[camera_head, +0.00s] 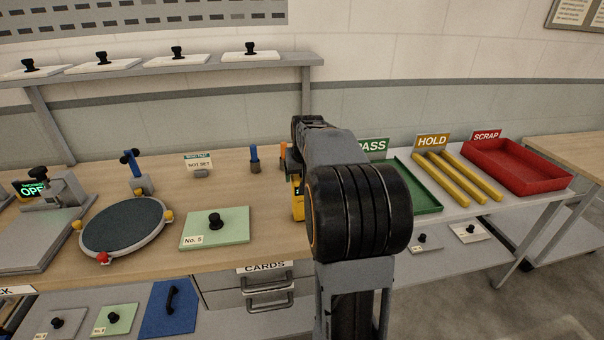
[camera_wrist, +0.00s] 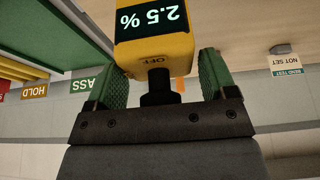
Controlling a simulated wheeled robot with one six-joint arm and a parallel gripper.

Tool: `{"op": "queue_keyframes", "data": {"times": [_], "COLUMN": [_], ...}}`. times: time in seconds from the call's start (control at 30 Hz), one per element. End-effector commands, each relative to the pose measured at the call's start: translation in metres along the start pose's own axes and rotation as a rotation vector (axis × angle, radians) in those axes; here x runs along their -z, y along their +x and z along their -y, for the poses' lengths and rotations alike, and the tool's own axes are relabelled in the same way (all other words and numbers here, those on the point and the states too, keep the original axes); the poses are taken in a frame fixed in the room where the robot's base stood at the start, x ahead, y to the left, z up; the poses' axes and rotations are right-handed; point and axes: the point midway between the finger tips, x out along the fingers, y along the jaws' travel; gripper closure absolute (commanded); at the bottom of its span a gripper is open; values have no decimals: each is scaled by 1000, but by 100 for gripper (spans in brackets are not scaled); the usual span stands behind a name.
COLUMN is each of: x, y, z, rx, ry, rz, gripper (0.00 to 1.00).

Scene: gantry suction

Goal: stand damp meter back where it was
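The damp meter (camera_head: 298,205) is yellow and shows beside my arm in the head view, mostly hidden by it. My gripper (camera_wrist: 163,75) has green-padded fingers either side of the knob, with a visible gap on both sides. The fingers are wide apart, close to the meter's body edges. My arm hides the meter's base and the fingers in the head view.
A green tray (camera_head: 430,204) by the PASS sign, yellow HOLD rails (camera_head: 455,178) and a red SCRAP tray (camera_head: 535,172) lie right. A green No. 5 plate (camera_head: 238,236), a round dark plate (camera_head: 122,228) and a blue post (camera_head: 254,160) stand left on the wooden bench.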

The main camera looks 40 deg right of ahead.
Motion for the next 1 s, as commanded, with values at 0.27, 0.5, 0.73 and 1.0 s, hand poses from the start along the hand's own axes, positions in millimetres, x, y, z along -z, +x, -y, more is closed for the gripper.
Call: {"op": "queue_keyframes", "data": {"times": [0.27,0.5,0.73,1.0], "x": [0,2,2,2], "y": [0,-11,-54,-100], "z": [0,0,0,0], "rx": [0,0,0,0], "ry": [0,0,0,0], "rz": [0,-3,-5,-3], "gripper": [9,9,9,9]}}
